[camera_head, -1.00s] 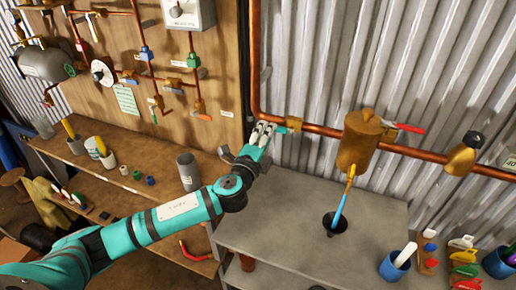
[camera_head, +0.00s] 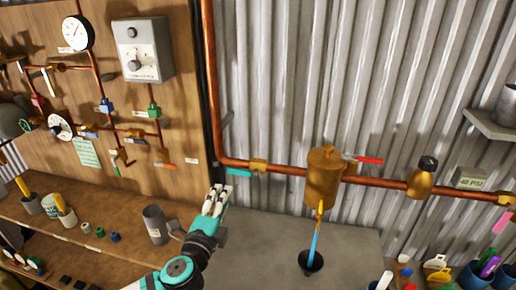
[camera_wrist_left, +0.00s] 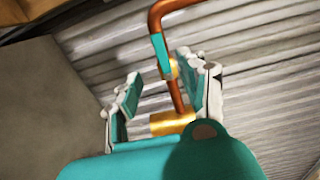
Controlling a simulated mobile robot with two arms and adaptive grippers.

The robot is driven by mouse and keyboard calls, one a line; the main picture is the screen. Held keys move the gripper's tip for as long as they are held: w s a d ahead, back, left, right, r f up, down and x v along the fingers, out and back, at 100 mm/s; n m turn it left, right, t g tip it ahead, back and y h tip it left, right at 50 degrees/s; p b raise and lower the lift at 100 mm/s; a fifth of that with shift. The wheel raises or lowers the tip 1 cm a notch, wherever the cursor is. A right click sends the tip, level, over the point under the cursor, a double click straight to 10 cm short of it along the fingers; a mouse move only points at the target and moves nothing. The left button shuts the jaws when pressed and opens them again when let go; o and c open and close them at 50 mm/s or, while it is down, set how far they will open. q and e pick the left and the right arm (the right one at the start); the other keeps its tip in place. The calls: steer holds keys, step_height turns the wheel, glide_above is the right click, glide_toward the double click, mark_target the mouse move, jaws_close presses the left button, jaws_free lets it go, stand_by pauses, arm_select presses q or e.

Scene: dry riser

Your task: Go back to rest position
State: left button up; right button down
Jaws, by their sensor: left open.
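My left gripper (camera_head: 215,200) is open and empty in the head view, above the left end of the grey bench, below and left of the copper pipe. In the left wrist view its two fingers (camera_wrist_left: 158,95) stand apart, with the pipe and a teal lever handle seen between them. The teal handle (camera_head: 238,172) sits on a brass valve (camera_head: 258,165) at the pipe's bend, apart from the gripper in the head view. It also shows in the left wrist view (camera_wrist_left: 160,55). My right gripper is not in view.
A brass cylinder (camera_head: 323,180) hangs on the copper pipe (camera_head: 290,169), with a red handle (camera_head: 369,160) beside it. A blue-and-yellow stick stands in a black cup (camera_head: 311,263) on the grey bench (camera_head: 255,235). A wooden bench (camera_head: 95,250) holds cups and small parts at left.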

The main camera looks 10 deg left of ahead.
arm_select(q)
steer(key=s+f+n+g, duration=0.75)
steer(key=s+f, duration=0.25)
steer(key=s, duration=0.5)
steer(key=s+f+n+g, duration=0.7)
steer(key=s+f+n, duration=0.2)
steer(key=s, duration=0.6)
step_height(320, 180, down, 33)
steer(key=s+g+b, duration=0.1)
steer(key=s+b, duration=0.1)
steer(key=b, duration=0.4)
steer(key=s+a+f+b, duration=0.2)
steer(key=s+f, duration=0.6)
steer(key=f, duration=0.1)
steer(key=s+a+f+g+b, duration=0.1)
steer(key=s+f+b, duration=0.1)
steer(key=s+f, duration=0.6)
step_height(320, 180, down, 2)
steer(key=shift+s+a+f+y, duration=0.15)
steer(key=shift+s+a+y, duration=0.05)
steer(key=shift+a+y, duration=0.15)
